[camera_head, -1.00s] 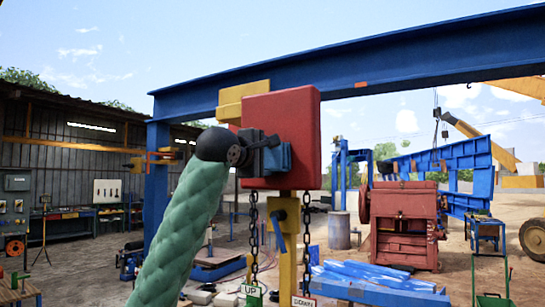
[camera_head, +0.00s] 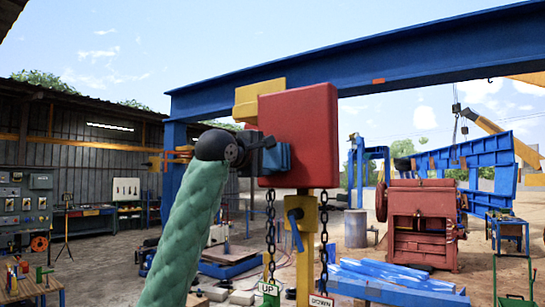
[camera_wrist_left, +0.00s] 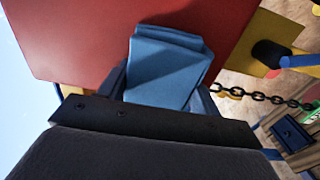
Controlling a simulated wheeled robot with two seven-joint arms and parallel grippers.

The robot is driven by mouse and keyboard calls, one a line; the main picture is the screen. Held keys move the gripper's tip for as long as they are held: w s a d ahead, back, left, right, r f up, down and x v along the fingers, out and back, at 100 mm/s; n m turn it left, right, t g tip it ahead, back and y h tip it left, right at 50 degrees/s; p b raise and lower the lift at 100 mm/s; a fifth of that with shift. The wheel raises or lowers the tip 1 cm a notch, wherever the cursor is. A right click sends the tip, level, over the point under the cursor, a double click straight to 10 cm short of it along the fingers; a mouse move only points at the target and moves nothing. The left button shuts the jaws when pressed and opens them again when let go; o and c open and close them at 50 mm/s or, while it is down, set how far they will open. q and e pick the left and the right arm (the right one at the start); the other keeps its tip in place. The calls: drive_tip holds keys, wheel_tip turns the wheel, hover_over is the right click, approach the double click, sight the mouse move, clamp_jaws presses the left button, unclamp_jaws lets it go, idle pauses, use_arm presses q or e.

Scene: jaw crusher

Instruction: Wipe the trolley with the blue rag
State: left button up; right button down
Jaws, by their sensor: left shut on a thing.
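The trolley is a red box (camera_head: 308,135) with a yellow block behind it, hanging under the blue beam (camera_head: 400,62). My left gripper (camera_head: 262,157) comes in from the left on a green-sleeved arm and is shut on the blue rag (camera_head: 277,158). The rag is a small folded blue cloth, held at the left part of the red face. In the left wrist view the rag (camera_wrist_left: 168,62) lies against the red face (camera_wrist_left: 85,40); I cannot tell how firmly it touches. The fingertips are partly hidden behind the rag. My right gripper is not in view.
Two chains hang below the trolley with an UP tag (camera_head: 269,288) and a DOWN tag (camera_head: 321,300). A red jaw crusher (camera_head: 422,222) and blue beams (camera_head: 390,280) stand behind at the right.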

sight(281, 148)
use_arm(q)
drive_tip(key=shift+w+a, duration=0.75)
drive_tip(key=shift+a, duration=0.35)
drive_tip(key=shift+r+p, duration=0.65)
drive_tip(key=shift+r, duration=0.3)
drive_tip(key=shift+s+d, duration=0.6)
drive_tip(key=shift+d, duration=0.3)
drive_tip(key=shift+s+d+b, duration=0.35)
drive_tip(key=shift+s+d, duration=0.45)
drive_tip(key=shift+d, duration=0.3)
drive_tip(key=shift+s+d+b, duration=0.35)
drive_tip(key=shift+s+d, duration=0.4)
drive_tip(key=shift+d, duration=0.3)
drive_tip(key=shift+s+d+b, duration=0.2)
drive_tip(key=shift+s+d, duration=0.45)
drive_tip(key=shift+d, duration=0.2)
drive_tip(key=shift+s+d+b, duration=0.15)
drive_tip(key=shift+s+d, duration=0.45)
drive_tip(key=shift+d, duration=0.25)
drive_tip(key=shift+w+a, duration=0.1)
drive_tip(key=shift+a, duration=0.05)
